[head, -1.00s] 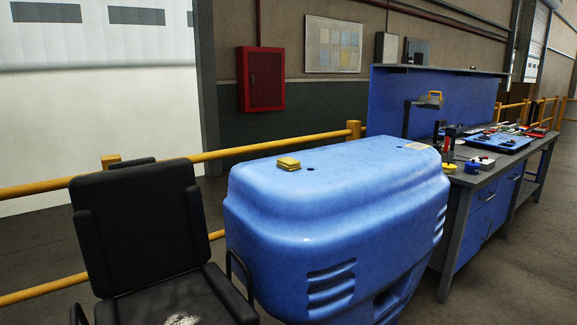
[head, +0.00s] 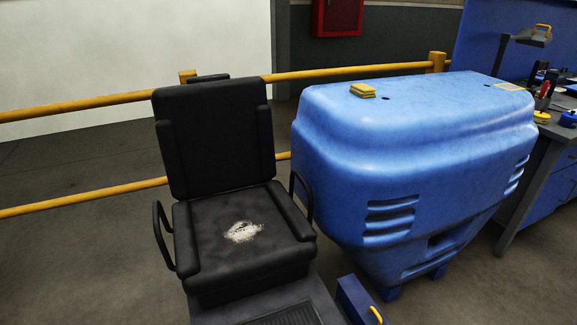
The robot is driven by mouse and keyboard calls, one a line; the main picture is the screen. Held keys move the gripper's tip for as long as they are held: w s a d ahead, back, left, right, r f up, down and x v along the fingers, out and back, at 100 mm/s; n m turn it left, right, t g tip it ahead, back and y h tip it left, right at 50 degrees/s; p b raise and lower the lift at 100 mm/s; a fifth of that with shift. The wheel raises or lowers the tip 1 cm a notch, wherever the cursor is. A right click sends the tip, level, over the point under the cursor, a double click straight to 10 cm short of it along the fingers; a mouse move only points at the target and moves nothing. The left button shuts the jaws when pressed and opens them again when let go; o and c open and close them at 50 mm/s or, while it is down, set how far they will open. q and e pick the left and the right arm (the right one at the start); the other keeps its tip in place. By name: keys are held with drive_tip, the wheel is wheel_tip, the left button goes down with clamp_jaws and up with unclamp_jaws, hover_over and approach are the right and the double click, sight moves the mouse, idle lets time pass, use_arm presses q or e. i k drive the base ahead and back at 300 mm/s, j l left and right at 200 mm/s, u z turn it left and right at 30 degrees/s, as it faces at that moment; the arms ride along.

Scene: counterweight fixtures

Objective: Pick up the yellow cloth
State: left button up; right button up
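The yellow cloth (head: 362,91) is a small folded stack. It lies on top of the large blue counterweight (head: 410,130), near its far left edge and beside a small dark hole. Neither of my grippers shows in the head view, so nothing of mine is seen near the cloth.
A black armchair-style seat (head: 243,235) with a worn pale patch stands left of the counterweight. A yellow railing (head: 90,107) runs behind both. A workbench (head: 553,165) with tools is at the right. A blue box (head: 358,300) stands low in front. Open floor lies at the left.

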sight(363, 91)
drive_tip(key=l+u, duration=0.1)
drive_tip(key=u, duration=0.4)
drive_tip(key=l+u, duration=0.1)
drive_tip(key=u, duration=0.4)
drive_tip(key=k+l+u, duration=0.1)
drive_tip(key=l+u, duration=0.15)
drive_tip(key=l, duration=0.15)
drive_tip(key=k+l+u, duration=0.1)
drive_tip(key=l+u, duration=0.15)
drive_tip(key=l, duration=0.15)
drive_tip(key=k+l+u, duration=0.25)
drive_tip(key=l, duration=0.15)
drive_tip(key=k+l+u, duration=0.1)
drive_tip(key=l+u, duration=0.15)
drive_tip(key=l, duration=0.1)
